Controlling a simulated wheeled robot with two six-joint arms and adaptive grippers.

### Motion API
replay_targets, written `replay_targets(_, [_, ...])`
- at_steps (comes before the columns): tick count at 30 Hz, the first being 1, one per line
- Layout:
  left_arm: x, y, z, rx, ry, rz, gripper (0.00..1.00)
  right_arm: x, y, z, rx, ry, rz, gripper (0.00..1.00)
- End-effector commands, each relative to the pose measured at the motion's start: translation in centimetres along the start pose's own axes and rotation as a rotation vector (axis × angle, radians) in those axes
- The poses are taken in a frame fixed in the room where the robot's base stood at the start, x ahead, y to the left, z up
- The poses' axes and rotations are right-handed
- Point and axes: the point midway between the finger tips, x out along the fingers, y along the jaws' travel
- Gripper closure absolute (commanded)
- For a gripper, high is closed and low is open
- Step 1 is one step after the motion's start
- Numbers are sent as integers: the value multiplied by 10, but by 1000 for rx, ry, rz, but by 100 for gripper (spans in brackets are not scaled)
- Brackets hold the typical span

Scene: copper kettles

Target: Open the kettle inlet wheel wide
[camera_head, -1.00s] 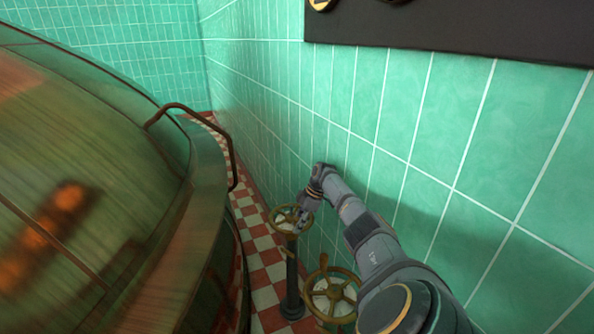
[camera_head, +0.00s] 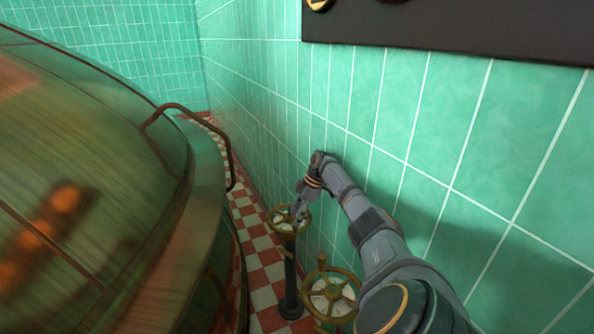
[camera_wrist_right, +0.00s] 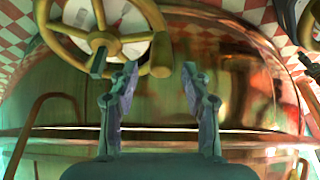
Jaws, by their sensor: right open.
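Two brass handwheels stand between the kettle and the wall; the frames do not tell which is the inlet wheel. The far handwheel (camera_head: 278,229) sits on a dark post, and the near handwheel (camera_head: 331,317) is lower in the picture. My right gripper (camera_head: 298,218) is over the far handwheel's right side. In the right wrist view, my open right gripper (camera_wrist_right: 160,72) has nothing between its fingers. A spoked wheel (camera_wrist_right: 76,36) is just beyond its left finger, with a thick knob at its rim close to the fingertips. I cannot tell whether they touch. My left gripper is out of view.
The big copper kettle (camera_head: 90,190) fills the left, with a curved handrail (camera_head: 228,150) on its side. The green tiled wall (camera_head: 450,130) is close on the right of my arm. A strip of checkered floor (camera_head: 265,270) runs between them. A dark panel (camera_head: 450,30) hangs above.

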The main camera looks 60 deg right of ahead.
Motion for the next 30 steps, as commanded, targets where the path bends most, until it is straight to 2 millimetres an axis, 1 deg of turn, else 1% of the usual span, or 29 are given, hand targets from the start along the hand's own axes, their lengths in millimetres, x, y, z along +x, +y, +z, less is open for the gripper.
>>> replay_targets(1, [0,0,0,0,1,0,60,-11,0,-4,-3,-1,2,52])
replay_targets(3, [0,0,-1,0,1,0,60,-26,1,-10,-1,0,3,52])
replay_targets(6, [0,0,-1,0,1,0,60,-41,0,-17,-1,1,2,52])
replay_targets(9, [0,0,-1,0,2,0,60,-51,0,-20,0,0,1,52])
replay_targets(13, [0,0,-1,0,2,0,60,-55,0,-22,0,0,0,52])
replay_targets(30, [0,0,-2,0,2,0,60,-54,0,-22,1,0,0,52])
